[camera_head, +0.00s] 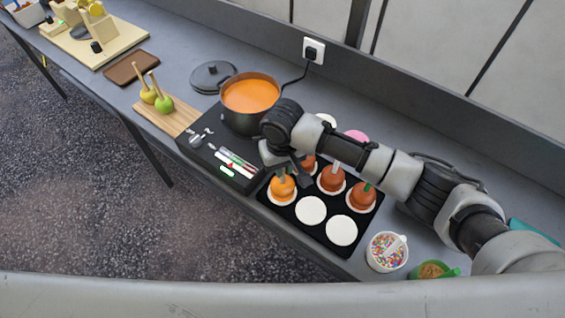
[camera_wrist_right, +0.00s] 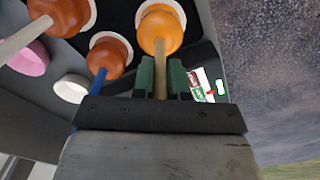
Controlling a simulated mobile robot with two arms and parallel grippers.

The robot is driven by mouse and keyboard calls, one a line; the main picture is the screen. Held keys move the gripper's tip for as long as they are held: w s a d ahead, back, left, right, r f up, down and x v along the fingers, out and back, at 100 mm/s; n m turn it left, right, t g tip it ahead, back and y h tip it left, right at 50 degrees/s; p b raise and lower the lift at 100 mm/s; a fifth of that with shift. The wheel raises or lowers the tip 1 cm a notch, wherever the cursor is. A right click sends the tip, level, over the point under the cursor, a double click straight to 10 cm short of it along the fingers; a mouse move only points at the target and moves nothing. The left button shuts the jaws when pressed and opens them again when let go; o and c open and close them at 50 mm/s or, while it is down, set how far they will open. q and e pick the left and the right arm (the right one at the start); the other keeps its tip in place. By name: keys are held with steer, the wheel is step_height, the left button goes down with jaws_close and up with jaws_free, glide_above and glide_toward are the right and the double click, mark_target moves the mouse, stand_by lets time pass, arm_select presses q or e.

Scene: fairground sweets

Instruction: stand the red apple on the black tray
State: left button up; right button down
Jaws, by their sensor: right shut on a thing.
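My right gripper (camera_head: 284,172) is shut on the wooden stick (camera_wrist_right: 160,70) of a glossy orange apple (camera_head: 283,188). In the wrist view the orange apple (camera_wrist_right: 160,32) sits beyond the green fingers, stick towards me. The apple is upright over a white paper disc at the near left corner of the black tray (camera_head: 320,232). It appears to rest there, but its contact is hard to see. No apple looks plainly red. Brown-coated apples (camera_head: 332,179) stand on other discs of the tray, and two discs (camera_head: 311,210) are bare. My left gripper is not in view.
A pot of orange liquid (camera_head: 251,96) stands on a black hob (camera_head: 205,150) left of the tray. A bowl of sprinkles (camera_head: 387,251) and a green cup (camera_head: 434,270) stand right of the tray.

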steer(key=c, duration=1.6)
jaws_free()
steer(key=shift+f, duration=0.15)
steer(key=o, duration=0.5)
step_height(320, 180, up, 12)
steer(key=shift+r+b, duration=0.2)
steer(key=shift+b, duration=0.85)
